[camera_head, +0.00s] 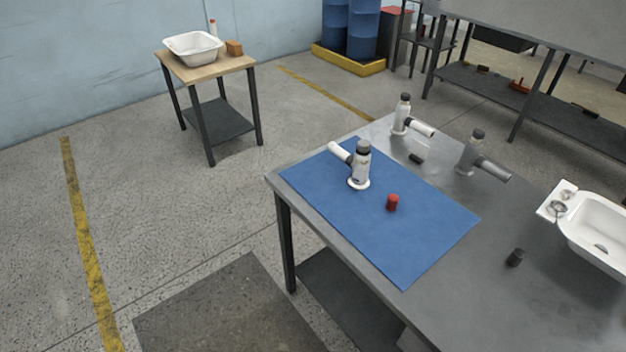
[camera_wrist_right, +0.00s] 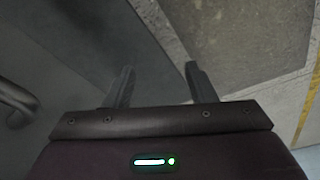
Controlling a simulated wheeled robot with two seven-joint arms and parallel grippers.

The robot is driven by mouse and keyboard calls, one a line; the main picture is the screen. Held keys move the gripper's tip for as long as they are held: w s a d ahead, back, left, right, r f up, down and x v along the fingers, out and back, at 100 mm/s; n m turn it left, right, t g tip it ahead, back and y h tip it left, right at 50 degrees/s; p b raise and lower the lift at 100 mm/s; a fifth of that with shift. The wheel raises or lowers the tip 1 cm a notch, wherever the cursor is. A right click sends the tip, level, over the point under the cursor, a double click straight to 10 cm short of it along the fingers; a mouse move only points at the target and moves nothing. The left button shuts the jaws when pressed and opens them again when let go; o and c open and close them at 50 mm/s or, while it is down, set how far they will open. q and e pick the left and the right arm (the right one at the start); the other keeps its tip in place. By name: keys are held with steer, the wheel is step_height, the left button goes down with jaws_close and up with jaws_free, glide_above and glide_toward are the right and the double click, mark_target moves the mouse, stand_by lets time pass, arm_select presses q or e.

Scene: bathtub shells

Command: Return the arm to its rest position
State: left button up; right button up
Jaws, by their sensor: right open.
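My right gripper (camera_wrist_right: 158,86) shows in the right wrist view with its two dark fingers apart and nothing between them. Behind the fingers are a dark surface and the grey floor. Neither of my arms shows in the head view, so where the right gripper is relative to the table cannot be told from there. My left gripper is in neither view.
A metal table (camera_head: 470,300) has a blue mat (camera_head: 420,240) with a white fitting (camera_head: 360,168) and a red cap (camera_head: 393,203). A small side table (camera_head: 210,72) stands apart.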

arm_select(q)
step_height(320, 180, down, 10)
steer(key=b, duration=0.8)
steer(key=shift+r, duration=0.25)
arm_select(e)
steer(key=s+d+f, duration=0.1)
steer(key=s+f, duration=0.5)
steer(key=f, duration=0.4)
steer(key=s+d+f+g, duration=0.1)
steer(key=s+f, duration=0.6)
steer(key=f, duration=0.3)
steer(key=s+d+f, duration=0.1)
steer(key=s+f, duration=0.6)
steer(key=f, duration=0.3)
steer(key=shift+s+d, duration=0.2)
steer(key=shift+d, duration=0.1)
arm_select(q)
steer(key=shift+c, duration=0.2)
arm_select(e)
steer(key=shift+s+f, duration=0.1)
steer(key=shift+s, duration=0.1)
steer(key=shift+c, duration=0.3)
